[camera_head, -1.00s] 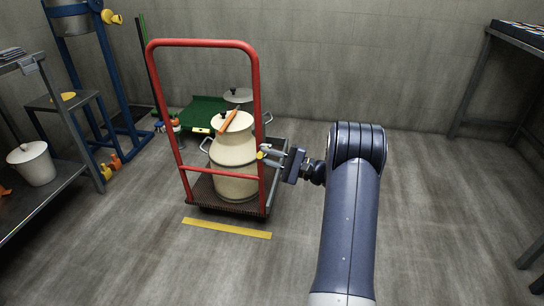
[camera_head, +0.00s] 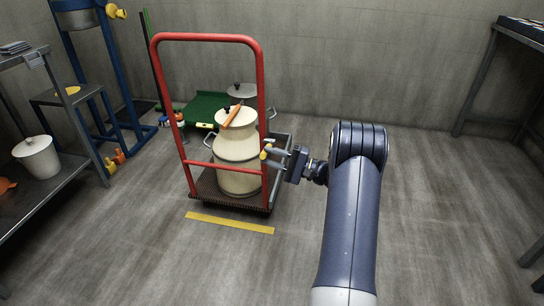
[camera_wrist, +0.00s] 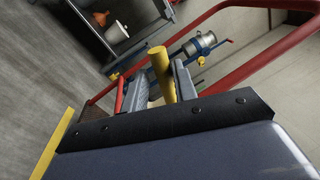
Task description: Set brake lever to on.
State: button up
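A cart with a red tubular handle frame (camera_head: 259,80) stands on the floor left of my arm. A yellow grip (camera_head: 265,153), apparently the brake lever, is at its right post. My gripper (camera_head: 273,158) is at this grip. In the wrist view, the yellow lever grip (camera_wrist: 160,74) stands between the two fingers of my gripper (camera_wrist: 160,82), close to the right finger. Whether both fingers press on it cannot be made out. The lever's lower end and pivot are hidden.
A shelf with a white bucket (camera_head: 38,157) and a blue stand (camera_head: 110,75) are left. A table (camera_head: 490,70) is right. Floor between is clear.

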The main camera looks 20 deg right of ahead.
jog(key=shift+o, duration=1.2)
jog(key=shift+r, duration=0.1)
jog(key=shift+d, duration=0.1)
jog(key=p+v, duration=0.3)
jog(key=v, duration=0.7)
jog(key=shift+s+d, duration=0.2)
jog(key=shift+d, duration=0.05)
jog(key=b+x, duration=0.3)
jog(key=x, duration=0.7)
jog(key=shift+w+a+r+m, duration=0.2)
jog(key=shift+w+a+m, duration=0.05)
jog(key=shift+a+m, duration=0.05)
jog(key=shift+f, duration=0.1)
